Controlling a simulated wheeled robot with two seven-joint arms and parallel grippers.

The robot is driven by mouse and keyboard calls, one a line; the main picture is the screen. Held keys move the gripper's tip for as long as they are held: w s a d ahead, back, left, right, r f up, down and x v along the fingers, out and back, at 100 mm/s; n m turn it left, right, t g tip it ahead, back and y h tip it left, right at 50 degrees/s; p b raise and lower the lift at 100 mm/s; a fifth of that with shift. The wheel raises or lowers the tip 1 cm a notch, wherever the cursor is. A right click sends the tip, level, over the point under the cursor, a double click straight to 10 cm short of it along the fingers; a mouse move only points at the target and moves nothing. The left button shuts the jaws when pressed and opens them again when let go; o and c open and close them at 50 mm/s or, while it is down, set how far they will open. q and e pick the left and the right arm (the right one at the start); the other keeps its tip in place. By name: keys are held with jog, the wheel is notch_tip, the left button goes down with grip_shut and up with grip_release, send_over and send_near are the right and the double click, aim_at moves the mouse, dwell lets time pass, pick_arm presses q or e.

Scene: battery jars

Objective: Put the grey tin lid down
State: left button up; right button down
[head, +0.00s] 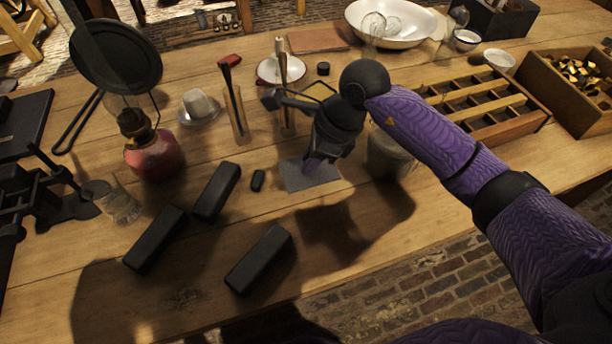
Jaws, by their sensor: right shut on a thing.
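My right gripper (316,166) points down at the middle of the table, low over a flat grey square (314,180). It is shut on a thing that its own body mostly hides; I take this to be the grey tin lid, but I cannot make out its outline. Whether it touches the square cannot be told. A grey round tin (388,158) stands just right of the gripper, partly hidden by my purple right arm. My left gripper is not in view.
Several black blocks (259,259) lie front left. A red-based burner (154,156) stands at left, and upright holders with tools (236,112) are behind the gripper. A compartmented wooden tray (515,125) is at right. Bare wood lies in front, before the table's edge.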

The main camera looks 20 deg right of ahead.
aim_at(317, 171)
notch_tip(317, 171, down, 6)
jog(key=shift+b, duration=0.9)
jog(key=shift+r, duration=0.15)
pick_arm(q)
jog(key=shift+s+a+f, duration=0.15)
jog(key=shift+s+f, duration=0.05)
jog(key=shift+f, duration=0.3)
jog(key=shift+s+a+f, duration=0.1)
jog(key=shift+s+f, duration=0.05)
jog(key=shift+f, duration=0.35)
pick_arm(e)
jog(key=c, duration=0.6)
grip_release()
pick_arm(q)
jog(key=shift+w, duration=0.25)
pick_arm(e)
jog(key=shift+o, duration=0.2)
jog(key=p+v, duration=0.4)
jog(key=v, duration=0.7)
jog(key=shift+r, duration=0.2)
jog(key=shift+s+d+r, duration=0.1)
jog(key=shift+r, duration=0.25)
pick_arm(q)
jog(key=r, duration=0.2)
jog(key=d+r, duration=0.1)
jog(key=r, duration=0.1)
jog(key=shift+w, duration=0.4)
